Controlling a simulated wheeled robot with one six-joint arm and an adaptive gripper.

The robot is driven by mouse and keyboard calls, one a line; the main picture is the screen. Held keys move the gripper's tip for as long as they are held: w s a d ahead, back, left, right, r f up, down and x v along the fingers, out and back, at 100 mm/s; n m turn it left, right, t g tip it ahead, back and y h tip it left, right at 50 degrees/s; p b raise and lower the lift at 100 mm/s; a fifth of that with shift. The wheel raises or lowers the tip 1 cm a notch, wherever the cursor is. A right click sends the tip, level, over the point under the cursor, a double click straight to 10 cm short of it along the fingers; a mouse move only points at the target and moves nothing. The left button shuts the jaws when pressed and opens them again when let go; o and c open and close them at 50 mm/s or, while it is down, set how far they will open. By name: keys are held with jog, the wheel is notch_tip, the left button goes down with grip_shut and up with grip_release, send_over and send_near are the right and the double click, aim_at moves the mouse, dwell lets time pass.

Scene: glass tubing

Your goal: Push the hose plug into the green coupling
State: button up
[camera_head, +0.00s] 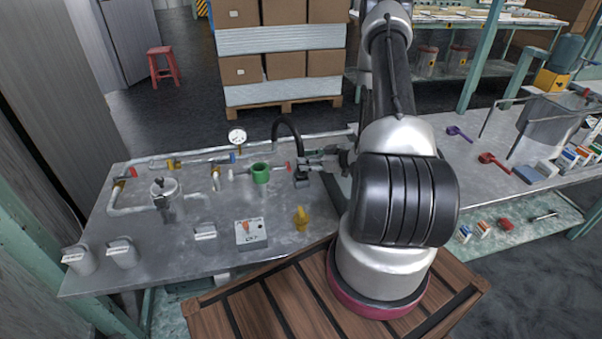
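A short green cylinder (261,173), which looks like the green coupling, is among the pipework toward the back of the grey metal bench. A black hose (288,124) arches up just right of it and comes down beside my gripper. My gripper (304,167) is low over the bench, a short way right of the green cylinder and apart from it. The hose plug is not clearly made out at the hose's end. The fingers are small and dark against the hose, so whether they hold it does not show.
Pipes with coloured valve handles and a pressure gauge (237,137) run along the bench's back. A metal pot (165,195), a switch box (250,233) and a yellow object (301,218) stand nearer. Bare bench top lies between them. A slatted wooden platform (250,306) is in front.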

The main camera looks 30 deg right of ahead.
jog(key=x, duration=0.3)
jog(key=shift+w, duration=0.15)
jog(key=shift+a, duration=0.1)
grip_shut()
